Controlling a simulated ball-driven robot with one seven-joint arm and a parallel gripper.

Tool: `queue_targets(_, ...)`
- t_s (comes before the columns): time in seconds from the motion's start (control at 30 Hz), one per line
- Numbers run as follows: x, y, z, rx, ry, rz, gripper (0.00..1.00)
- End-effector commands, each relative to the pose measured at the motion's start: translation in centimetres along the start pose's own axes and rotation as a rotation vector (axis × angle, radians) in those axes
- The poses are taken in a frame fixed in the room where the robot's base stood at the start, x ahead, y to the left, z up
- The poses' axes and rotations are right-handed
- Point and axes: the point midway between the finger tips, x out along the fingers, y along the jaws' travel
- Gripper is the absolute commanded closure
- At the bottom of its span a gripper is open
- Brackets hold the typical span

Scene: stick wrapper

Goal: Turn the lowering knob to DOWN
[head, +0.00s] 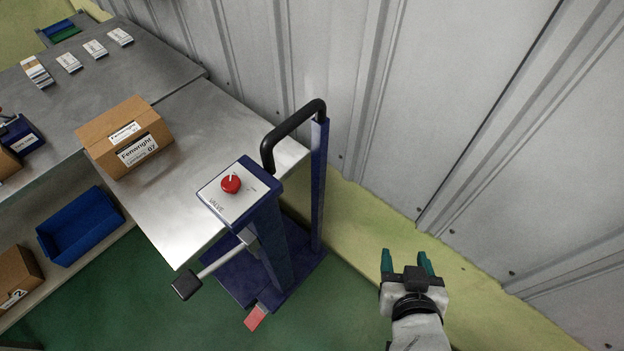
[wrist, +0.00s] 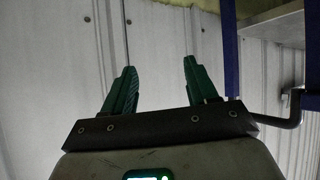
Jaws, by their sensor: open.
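The lowering knob (head: 231,184) is a small red round knob with a pale pointer mark. It sits on a white plate (head: 225,205) marked VALVE, on top of a blue post (head: 272,240). The other lettering on the plate is too small to read. My gripper (head: 407,262) is at the lower right in the head view, well to the right of the post and apart from the knob. Its two green fingers are spread with nothing between them, and they also show in the wrist view (wrist: 158,85). The knob is not in the wrist view.
A black curved handle (head: 292,130) rises on a blue upright behind the post. A lever with a black grip (head: 187,285) and a red pedal (head: 256,318) stick out below. A cardboard box (head: 125,137) stands on the steel table (head: 205,130). A grey panelled wall (head: 400,110) runs behind.

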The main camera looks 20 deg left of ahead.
Motion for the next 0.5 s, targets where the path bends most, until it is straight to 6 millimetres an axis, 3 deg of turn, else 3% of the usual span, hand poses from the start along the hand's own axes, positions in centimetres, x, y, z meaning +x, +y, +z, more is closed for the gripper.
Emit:
queue_targets(0.03,0.0,-3.5,-1.4,-0.025,0.090,-0.068,0.42)
queue_targets(0.1,-0.9,-8.5,-3.6,-0.051,0.227,-0.174,0.42)
queue_targets(0.23,-4.5,-16.9,-6.3,-0.084,0.431,-0.379,0.42)
queue_targets(0.33,-7.1,-21.1,-7.1,-0.098,0.525,-0.499,0.42)
queue_targets(0.5,-9.3,-23.9,-7.6,-0.109,0.589,-0.587,0.42)
